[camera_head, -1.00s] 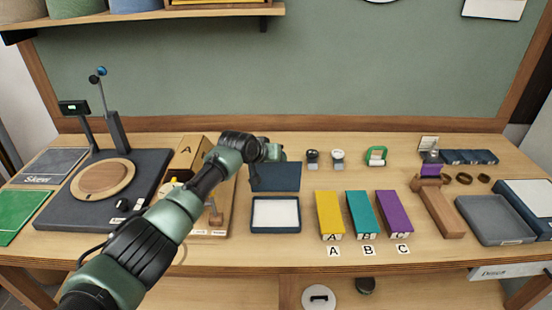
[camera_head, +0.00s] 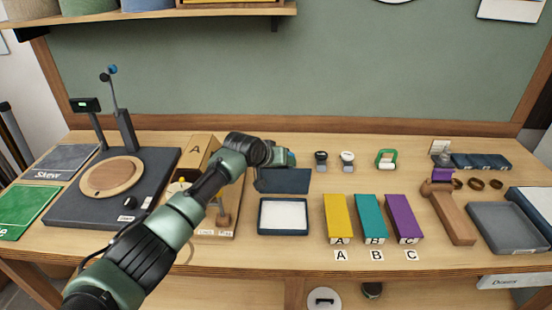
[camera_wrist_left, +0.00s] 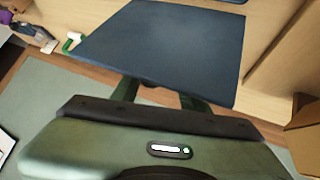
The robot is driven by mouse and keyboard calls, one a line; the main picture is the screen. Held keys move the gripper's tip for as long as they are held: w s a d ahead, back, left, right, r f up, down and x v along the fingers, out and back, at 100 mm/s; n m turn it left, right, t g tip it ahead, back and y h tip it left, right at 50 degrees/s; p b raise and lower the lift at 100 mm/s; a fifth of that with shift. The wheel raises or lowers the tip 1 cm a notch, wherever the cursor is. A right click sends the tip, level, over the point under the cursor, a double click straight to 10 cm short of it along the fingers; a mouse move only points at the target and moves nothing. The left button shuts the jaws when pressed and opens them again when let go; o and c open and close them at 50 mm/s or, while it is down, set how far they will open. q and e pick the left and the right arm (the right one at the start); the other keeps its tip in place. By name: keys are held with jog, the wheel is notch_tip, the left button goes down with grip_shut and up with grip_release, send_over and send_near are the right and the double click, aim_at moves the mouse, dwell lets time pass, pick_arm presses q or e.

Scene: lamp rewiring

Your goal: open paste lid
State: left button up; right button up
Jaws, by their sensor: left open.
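A shallow dark blue tray (camera_head: 261,231) with a white filling stands on the bench, in front of my left arm's end. Its dark blue lid (camera_head: 284,181) is raised at the tray's back edge. The lid fills the upper middle of the left wrist view (camera_wrist_left: 165,45). My left gripper (camera_head: 282,155) is behind the lid. In the left wrist view its two fingers (camera_wrist_left: 160,97) are spread apart, and their tips are hidden by the lid. I cannot tell whether they touch it. My right gripper is not in view.
Yellow (camera_head: 338,215), teal (camera_head: 370,215) and purple (camera_head: 402,215) blocks stand right of the tray. A wooden board (camera_head: 226,228) and a cardboard box (camera_head: 198,152) lie left of it, partly behind my arm. Two small jars (camera_head: 347,160) stand right of the gripper.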

aim_at(273, 174)
pick_arm(q)
jog(key=v, duration=0.6)
jog(key=shift+a+r+b, duration=0.1)
jog(key=shift+r+b, duration=0.2)
jog(key=shift+s, duration=0.1)
